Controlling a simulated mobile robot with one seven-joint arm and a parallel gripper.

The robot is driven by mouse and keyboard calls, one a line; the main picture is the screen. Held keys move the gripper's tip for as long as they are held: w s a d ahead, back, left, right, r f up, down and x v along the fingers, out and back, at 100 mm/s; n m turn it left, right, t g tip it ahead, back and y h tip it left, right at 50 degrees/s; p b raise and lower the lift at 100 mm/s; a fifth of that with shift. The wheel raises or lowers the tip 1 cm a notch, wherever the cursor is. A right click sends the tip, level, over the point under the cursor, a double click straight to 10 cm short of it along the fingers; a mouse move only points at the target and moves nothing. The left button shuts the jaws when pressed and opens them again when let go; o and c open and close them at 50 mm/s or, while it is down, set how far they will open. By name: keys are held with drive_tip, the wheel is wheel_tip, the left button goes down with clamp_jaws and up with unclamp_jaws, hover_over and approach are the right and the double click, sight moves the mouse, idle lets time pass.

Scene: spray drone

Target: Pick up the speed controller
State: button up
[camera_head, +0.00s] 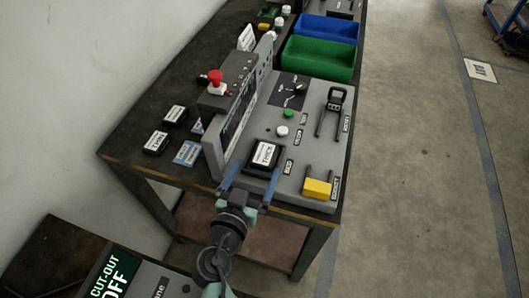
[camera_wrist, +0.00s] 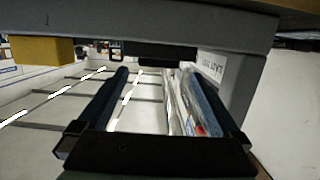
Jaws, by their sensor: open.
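A black block with a white label (camera_head: 264,153), probably the speed controller, sits on the grey test panel (camera_head: 312,152); its print is too small to read. My gripper (camera_head: 257,168) is open at the panel's near edge. Its blue fingers point at the block, one toward each side, with nothing visibly held between them. In the wrist view the gripper (camera_wrist: 156,72) is also open, its fingertips close to the grey panel edge (camera_wrist: 190,25). A dark piece (camera_wrist: 166,55) shows beyond the tips there. Contact with the block cannot be told.
A yellow block (camera_head: 317,188) stands right of my gripper. An upright grey plate (camera_head: 213,152) rises on the left. Two labelled black blocks (camera_head: 174,114) (camera_head: 155,143) lie on the dark bench. Green (camera_head: 318,60) and blue (camera_head: 329,28) bins stand behind.

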sight(264, 153)
drive_tip(key=shift+p+x, duration=0.5)
drive_tip(key=shift+x, duration=1.8)
drive_tip(key=shift+d, duration=0.15)
drive_tip(key=shift+c, duration=0.2)
drive_tip(key=shift+r, duration=0.1)
drive_tip(key=c, duration=1.4)
